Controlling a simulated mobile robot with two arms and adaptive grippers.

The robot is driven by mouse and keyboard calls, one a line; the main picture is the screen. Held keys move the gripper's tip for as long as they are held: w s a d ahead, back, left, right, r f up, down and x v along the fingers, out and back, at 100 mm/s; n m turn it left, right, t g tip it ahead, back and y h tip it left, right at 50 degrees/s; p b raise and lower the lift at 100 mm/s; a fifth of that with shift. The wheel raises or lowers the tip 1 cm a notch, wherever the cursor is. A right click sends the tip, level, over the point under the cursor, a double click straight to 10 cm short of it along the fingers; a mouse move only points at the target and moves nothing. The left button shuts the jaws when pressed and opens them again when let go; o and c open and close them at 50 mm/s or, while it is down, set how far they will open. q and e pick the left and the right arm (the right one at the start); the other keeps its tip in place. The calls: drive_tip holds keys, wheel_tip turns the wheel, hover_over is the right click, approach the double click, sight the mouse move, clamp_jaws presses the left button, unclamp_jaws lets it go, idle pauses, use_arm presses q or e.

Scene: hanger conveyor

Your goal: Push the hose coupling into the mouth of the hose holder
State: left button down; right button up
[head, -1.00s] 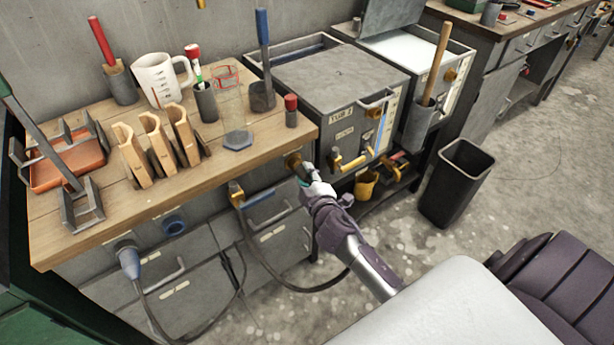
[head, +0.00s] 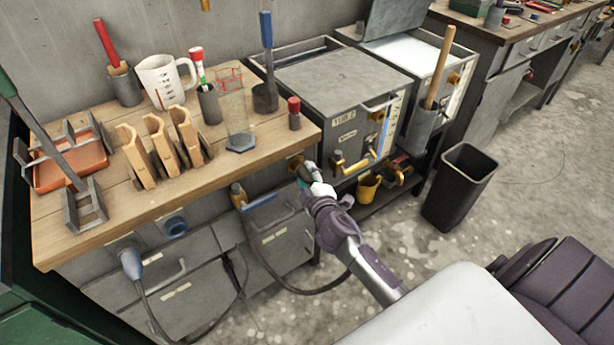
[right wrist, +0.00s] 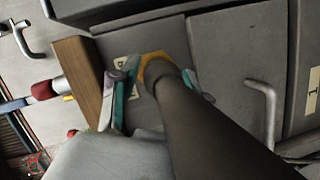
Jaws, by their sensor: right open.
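The brass hose holder (head: 294,160) is on the bench front, near the right corner. A short dark coupling (head: 303,171) is at its mouth, and the two look in contact; how deep it sits is hidden. In the right wrist view the black hose (right wrist: 205,125) runs up to the brass ring (right wrist: 152,58), which surrounds its far end. My right gripper (head: 309,180) is at the coupling. Its teal-padded fingers are apart, one on each side of the hose end, in the right wrist view (right wrist: 160,80). My left gripper is not in view.
A brass fitting (head: 238,194) and a blue plug (head: 131,262) are on the bench front, with hoses hanging below. Grey drawers (head: 282,245) lie beneath. A grey cabinet (head: 330,80) and a black bin (head: 458,188) stand to the right.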

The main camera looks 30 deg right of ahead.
drive_tip(key=o, duration=0.6)
drive_tip(key=shift+c, duration=0.2)
drive_tip(key=shift+f, duration=0.1)
drive_tip(key=shift+s, duration=0.25)
drive_tip(key=v, duration=1.1)
drive_tip(key=shift+s, duration=0.2)
drive_tip(key=shift+a, duration=0.1)
